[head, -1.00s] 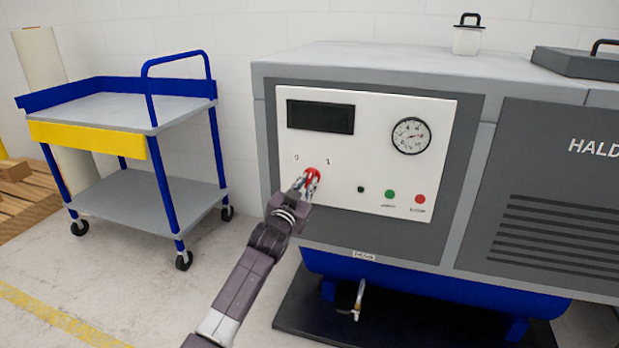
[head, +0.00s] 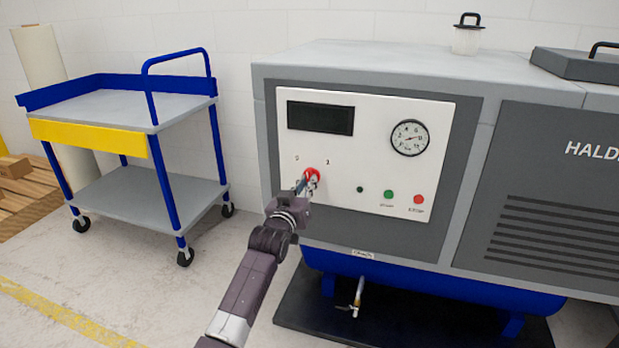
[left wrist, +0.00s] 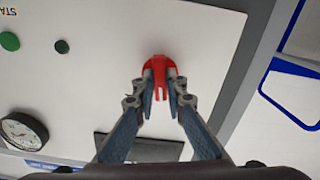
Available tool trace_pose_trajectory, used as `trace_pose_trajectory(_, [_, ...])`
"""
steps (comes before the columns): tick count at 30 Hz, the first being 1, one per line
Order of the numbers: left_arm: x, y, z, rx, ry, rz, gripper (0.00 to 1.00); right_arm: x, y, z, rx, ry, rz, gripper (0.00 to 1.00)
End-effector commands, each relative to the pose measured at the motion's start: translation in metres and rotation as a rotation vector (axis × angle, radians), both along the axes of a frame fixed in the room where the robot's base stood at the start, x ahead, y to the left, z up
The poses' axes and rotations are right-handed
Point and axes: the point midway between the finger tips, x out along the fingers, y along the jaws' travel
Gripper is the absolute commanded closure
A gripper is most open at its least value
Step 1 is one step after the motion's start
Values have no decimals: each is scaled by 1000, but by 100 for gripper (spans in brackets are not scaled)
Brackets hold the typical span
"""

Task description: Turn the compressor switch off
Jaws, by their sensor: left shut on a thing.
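The compressor switch is a red rotary knob (head: 312,175) on the compressor's white control panel (head: 375,110), between and below two small marks. My left gripper (head: 306,184) is at the knob, its fingers shut on it. In the left wrist view the red knob (left wrist: 158,72) sits between the two fingertips of the left gripper (left wrist: 159,84). The fingers partly cover it, so its exact turn angle is hard to tell. My right gripper is in neither view.
The panel also carries a dark display (head: 320,118), a round gauge (head: 409,138), a green button (head: 388,195) and a red button (head: 418,199). A blue and grey cart (head: 150,195) stands left of the compressor. Bare floor lies between them.

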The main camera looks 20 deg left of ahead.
Motion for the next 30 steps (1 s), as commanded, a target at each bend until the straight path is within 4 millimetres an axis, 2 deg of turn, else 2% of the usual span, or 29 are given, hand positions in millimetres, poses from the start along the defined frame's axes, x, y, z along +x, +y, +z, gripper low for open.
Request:
trace_pose_trajectory(28, [0, 0, -1, -508, 21, 0, 100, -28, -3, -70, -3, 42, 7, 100])
trace_pose_trajectory(29, [0, 0, -1, -520, 21, 0, 88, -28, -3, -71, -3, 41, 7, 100])
trace_pose_trajectory(30, [0, 0, -2, -515, 21, 0, 83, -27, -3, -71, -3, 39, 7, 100])
